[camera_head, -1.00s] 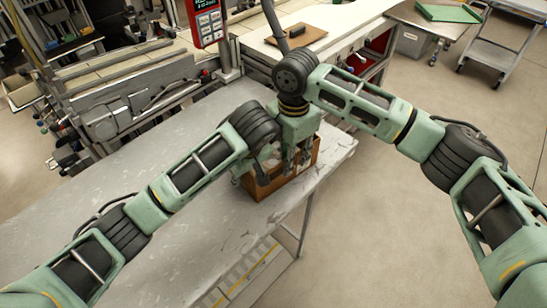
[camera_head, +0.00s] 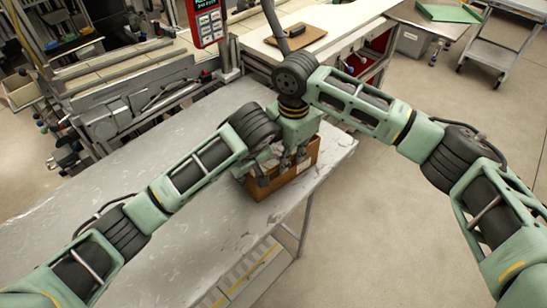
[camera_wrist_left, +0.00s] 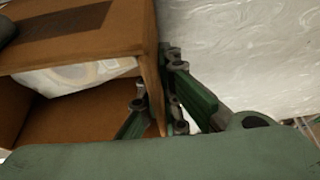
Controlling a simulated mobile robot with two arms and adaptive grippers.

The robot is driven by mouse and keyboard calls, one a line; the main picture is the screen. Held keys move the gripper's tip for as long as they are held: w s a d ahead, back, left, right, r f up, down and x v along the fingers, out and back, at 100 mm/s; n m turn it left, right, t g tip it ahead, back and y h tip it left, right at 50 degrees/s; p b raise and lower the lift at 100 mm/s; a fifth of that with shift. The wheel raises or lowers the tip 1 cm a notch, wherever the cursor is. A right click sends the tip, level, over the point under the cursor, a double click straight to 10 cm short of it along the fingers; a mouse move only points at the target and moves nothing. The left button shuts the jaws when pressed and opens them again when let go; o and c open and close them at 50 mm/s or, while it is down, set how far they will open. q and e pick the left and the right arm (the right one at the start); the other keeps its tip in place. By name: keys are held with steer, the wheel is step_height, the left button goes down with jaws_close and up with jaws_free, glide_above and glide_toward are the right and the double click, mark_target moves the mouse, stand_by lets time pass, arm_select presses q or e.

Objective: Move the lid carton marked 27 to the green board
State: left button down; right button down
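The lid carton (camera_head: 282,183) is an open brown box on the near right part of the grey table. No number is readable on it. It also shows in the left wrist view (camera_wrist_left: 95,42), with something whitish inside. My left gripper (camera_head: 264,168) is at its left end. In the left wrist view its fingers (camera_wrist_left: 158,98) stand on both sides of a carton wall; whether they press on it is unclear. My right gripper (camera_head: 294,158) points down over the carton, its fingers apart and their tips partly hidden. The green board (camera_head: 448,12) lies on a table at the top right.
The grey table (camera_head: 130,205) is bare left of the carton. A white bench (camera_head: 340,22) behind carries a brown board with a dark object (camera_head: 300,37). A red-and-grey control panel (camera_head: 207,22) stands behind. A trolley (camera_head: 500,45) is at far right, with open floor before it.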

arm_select(q)
steer(key=shift+r, duration=0.15)
arm_select(e)
steer(key=shift+r, duration=0.15)
